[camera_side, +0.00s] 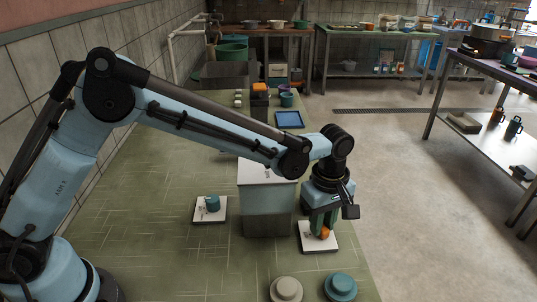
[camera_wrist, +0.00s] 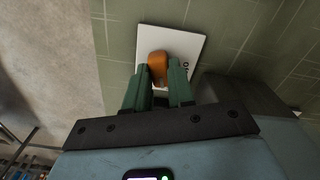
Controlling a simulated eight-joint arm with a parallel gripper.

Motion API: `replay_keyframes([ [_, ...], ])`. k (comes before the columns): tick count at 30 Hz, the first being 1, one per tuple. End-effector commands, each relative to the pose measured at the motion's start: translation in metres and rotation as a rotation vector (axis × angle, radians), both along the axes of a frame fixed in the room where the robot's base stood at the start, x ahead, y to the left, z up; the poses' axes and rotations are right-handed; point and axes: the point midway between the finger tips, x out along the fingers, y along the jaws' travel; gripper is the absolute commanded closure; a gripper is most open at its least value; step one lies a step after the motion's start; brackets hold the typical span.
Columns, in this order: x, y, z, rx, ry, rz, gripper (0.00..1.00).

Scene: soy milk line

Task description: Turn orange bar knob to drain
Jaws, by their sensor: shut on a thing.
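The orange bar knob (camera_wrist: 158,62) stands on a white square plate (camera_wrist: 190,43) in the wrist view. In the side view the knob (camera_side: 325,233) shows low on its white plate (camera_side: 319,248), right of the white-topped box. My gripper (camera_wrist: 162,78) has its two green fingers on either side of the knob, shut on it. In the side view my gripper (camera_side: 318,228) points down over the plate and partly hides the knob. Small dark marks show on the plate beside the knob; I cannot read them.
A box with a pale top (camera_side: 267,205) stands close left of my gripper. A teal knob on a white plate (camera_side: 200,216) is further left. A beige round knob (camera_side: 286,289) and a teal round knob (camera_side: 340,287) sit at the front. A blue tray (camera_side: 289,119) lies behind.

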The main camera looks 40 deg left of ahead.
Motion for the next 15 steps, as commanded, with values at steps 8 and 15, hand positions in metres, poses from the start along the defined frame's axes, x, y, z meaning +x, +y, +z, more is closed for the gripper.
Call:
replay_keyframes([
  [8, -0.0004, -0.001, 0.0004, -0.002, 0.001, -0.001, 1.0],
  [15, -0.0003, -0.0006, 0.0003, -0.001, 0.0, 0.0, 0.51],
])
